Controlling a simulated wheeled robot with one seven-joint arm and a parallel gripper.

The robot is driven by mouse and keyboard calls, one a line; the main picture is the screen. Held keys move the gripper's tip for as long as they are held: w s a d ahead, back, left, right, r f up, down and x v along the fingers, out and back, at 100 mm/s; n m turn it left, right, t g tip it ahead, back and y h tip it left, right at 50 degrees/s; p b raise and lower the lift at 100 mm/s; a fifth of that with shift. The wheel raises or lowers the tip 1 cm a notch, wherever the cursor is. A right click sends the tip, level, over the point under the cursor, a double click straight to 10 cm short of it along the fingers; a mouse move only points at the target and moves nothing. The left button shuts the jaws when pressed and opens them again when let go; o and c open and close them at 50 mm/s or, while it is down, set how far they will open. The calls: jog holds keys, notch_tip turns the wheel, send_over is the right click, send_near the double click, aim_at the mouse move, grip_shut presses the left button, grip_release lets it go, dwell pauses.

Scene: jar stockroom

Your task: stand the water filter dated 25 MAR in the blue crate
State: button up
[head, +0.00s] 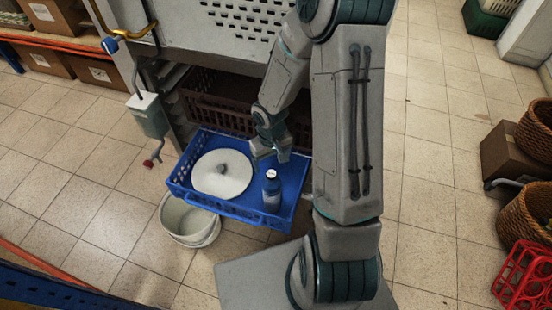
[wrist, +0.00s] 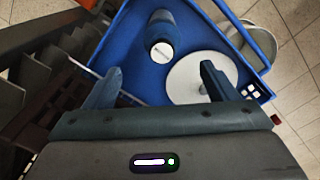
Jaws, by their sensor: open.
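The blue crate (head: 238,209) sits below my arm in the head view, and its floor also fills much of the wrist view (wrist: 208,38). A dark blue cylinder with a light cap (head: 271,191) stands upright in it, toward the right. It looks like a water filter or bottle; the wrist view shows its white end (wrist: 162,52) with small print that I cannot read. A white round lid with a knob (head: 221,175) lies in the crate to the left of it. My gripper (wrist: 161,70) is open and empty above the crate, apart from the cylinder.
A brown crate (head: 222,104) is behind the blue one, under a perforated metal panel (head: 240,25). A white bucket (head: 188,224) stands on the floor below the blue crate's left. Wicker baskets (head: 524,213) and a red rack (head: 522,275) are at far right. Tiled floor is clear between.

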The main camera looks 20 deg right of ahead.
jog(key=s+r+m+t, duration=0.1)
jog(key=s+r, duration=0.5)
jog(key=r, duration=0.6)
jog(key=s+r+m, duration=0.1)
jog(key=s+r, duration=0.6)
jog(key=r, duration=0.4)
jog(key=shift+s+d+r+t, duration=0.2)
jog(key=shift+s+r+t, duration=0.05)
jog(key=shift+r+t, duration=0.15)
jog(key=shift+f, duration=0.1)
